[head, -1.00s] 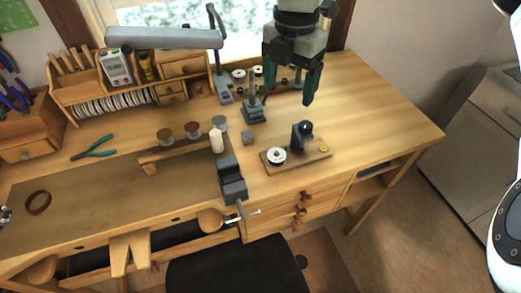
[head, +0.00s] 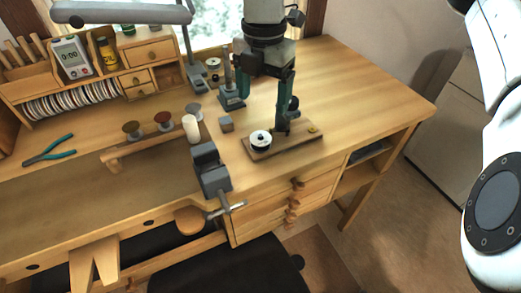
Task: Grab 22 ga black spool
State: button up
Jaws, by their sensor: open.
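A small white-flanged spool with a dark centre (head: 260,138) lies on a wooden board (head: 262,153) on the right part of the bench. It looks like the black spool, but no gauge label can be read. My gripper (head: 284,125) points down over the same board, to the right of this spool and apart from it. Whether the fingertips touch the board or stand cannot be told.
More spools (head: 213,63) stand at the back by the window, partly hidden by my arm. The bench top right of the board is clear.

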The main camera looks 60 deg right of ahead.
send_over(260, 134)
jog(key=f, duration=0.5)
jog(key=shift+s+d+f+p, duration=0.2)
jog(key=shift+f+p, duration=0.15)
jog(key=shift+f, duration=0.05)
jog(key=shift+w+a+f+p, duration=0.1)
jog(key=shift+f+p, duration=0.2)
jog(key=shift+f, duration=1.05)
jog(key=shift+w+a+f+p, duration=0.1)
jog(key=shift+f+p, duration=0.2)
jog(key=shift+f, duration=1)
jog(key=shift+c, duration=0.2)
